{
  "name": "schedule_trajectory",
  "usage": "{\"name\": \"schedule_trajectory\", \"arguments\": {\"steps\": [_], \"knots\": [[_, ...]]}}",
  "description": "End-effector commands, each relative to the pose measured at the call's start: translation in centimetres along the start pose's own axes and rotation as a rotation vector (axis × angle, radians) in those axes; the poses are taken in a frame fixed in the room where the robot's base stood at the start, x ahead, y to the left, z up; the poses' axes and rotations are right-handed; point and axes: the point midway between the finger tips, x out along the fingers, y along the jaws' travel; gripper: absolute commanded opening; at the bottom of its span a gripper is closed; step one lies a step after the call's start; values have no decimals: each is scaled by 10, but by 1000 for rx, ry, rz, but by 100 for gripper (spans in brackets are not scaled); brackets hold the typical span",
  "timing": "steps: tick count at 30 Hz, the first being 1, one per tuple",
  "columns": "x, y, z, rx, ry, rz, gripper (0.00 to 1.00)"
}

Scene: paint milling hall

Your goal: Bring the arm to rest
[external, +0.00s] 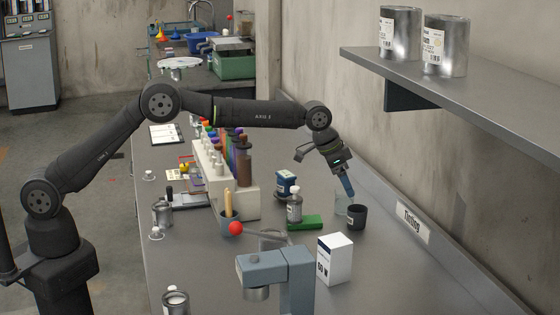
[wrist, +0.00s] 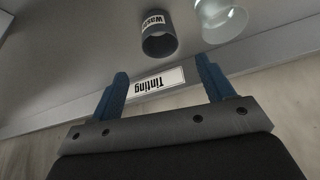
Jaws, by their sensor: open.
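My gripper (external: 348,190) reaches over the bench at the right, its blue fingers tilted downward, just above the dark cup (external: 357,218) and a clear glass beaker (external: 342,204). In the wrist view my gripper (wrist: 162,70) has its two blue fingers wide apart with nothing held between them. The dark cup, labelled Waste, also shows in the wrist view (wrist: 158,45), beyond the fingertips. The glass beaker also shows in the wrist view (wrist: 222,20), beside the cup, partly out of frame. My arm is stretched across the bench above the racked tubes.
A white rack (external: 215,178) holds several coloured tubes under my forearm. A dark blue jar (external: 286,184), a grey bottle (external: 294,208), a green block (external: 305,222) and a white box (external: 335,259) stand nearby. A shelf (external: 480,90) with two metal cans overhangs at right.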

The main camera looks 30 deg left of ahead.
Motion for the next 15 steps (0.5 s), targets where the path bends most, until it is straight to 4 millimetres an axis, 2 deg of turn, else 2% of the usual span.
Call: {"name": "schedule_trajectory", "arguments": {"steps": [8, 15], "knots": [[10, 0, 0, 0, -2, 0, 74], [46, 0, 1, 0, -2, 0, 74]]}}
